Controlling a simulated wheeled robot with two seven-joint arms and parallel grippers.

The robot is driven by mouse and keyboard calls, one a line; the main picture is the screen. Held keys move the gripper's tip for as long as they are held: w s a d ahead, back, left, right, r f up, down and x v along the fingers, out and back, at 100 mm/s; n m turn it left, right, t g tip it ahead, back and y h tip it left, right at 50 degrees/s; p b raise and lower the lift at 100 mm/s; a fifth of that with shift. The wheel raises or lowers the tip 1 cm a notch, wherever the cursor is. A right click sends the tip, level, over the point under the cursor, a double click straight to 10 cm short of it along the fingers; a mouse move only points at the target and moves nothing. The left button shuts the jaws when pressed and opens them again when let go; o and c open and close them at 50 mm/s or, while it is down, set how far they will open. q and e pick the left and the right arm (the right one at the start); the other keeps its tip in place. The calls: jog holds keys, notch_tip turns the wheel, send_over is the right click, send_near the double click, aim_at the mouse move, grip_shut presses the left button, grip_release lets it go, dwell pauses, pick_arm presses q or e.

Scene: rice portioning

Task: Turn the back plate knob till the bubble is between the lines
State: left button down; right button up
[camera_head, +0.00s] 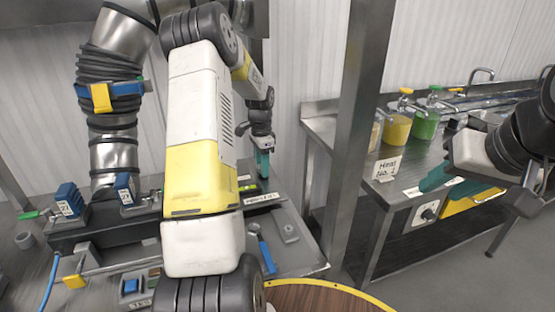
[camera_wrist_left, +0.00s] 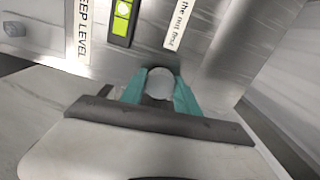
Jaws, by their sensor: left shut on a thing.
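The back plate knob (camera_wrist_left: 160,84) is a round grey knob, between the two teal fingertips of my left gripper (camera_wrist_left: 159,92) in the left wrist view. The fingers are shut on it. In the head view my left gripper (camera_head: 263,163) points down at the back of the machine, and the knob is hidden there. The green level vial (camera_wrist_left: 122,20) lies just beyond the knob. Its pale bubble (camera_wrist_left: 125,8) is near the top picture edge; the lines are too small to judge. My right gripper (camera_head: 440,178) is far right by the side bench; its opening is unclear.
A KEEP LEVEL label (camera_wrist_left: 83,35) and another label (camera_wrist_left: 179,22) flank the vial. A metal post (camera_head: 358,120) stands right of the machine. The side bench (camera_head: 325,128) holds tubs and a sign. A round wooden top (camera_head: 325,298) is at the front.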

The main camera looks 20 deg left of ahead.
dwell(0.5)
pick_arm(q)
jog(key=c, duration=0.9)
grip_release()
notch_tip(320, 180, up, 7)
jog(key=shift+r, duration=0.4)
